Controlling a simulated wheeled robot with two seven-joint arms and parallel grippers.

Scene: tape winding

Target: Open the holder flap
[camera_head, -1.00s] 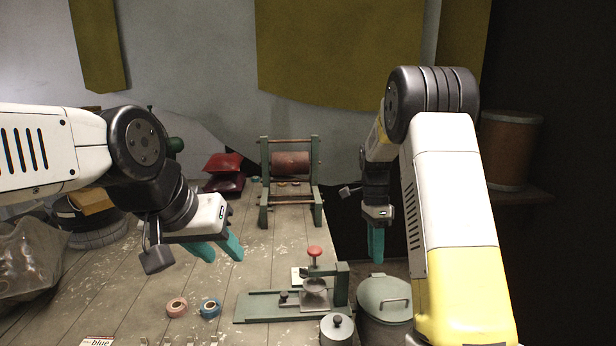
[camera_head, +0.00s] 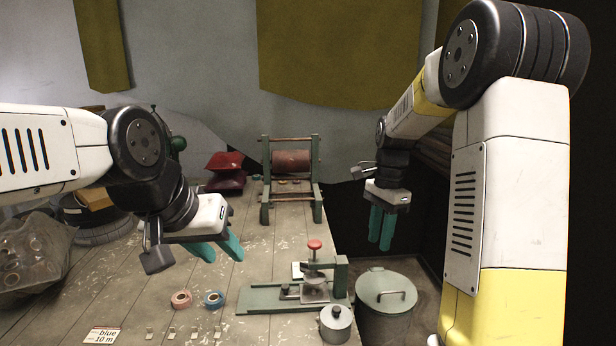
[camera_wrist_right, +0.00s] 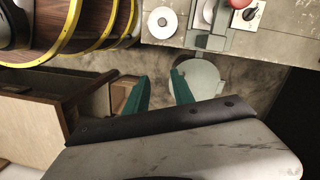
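A green bench device (camera_head: 262,299) with a red knob (camera_head: 314,245) and a round metal part (camera_head: 315,290) stands at the table's front right. I cannot tell which part of it, if any, is the holder flap. The red knob (camera_wrist_right: 241,3) also shows at the top of the right wrist view. My left gripper (camera_head: 222,252) is open and empty above the table, left of the device. My right gripper (camera_head: 380,232) is open and empty, right of the device and beyond the table edge; its spread teal fingers show in the right wrist view (camera_wrist_right: 161,88).
A pink tape roll (camera_head: 181,299), a blue tape roll (camera_head: 213,299) and a "blue 10 m" card (camera_head: 102,336) lie left of the device. A green frame with a roller (camera_head: 291,162) stands behind.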

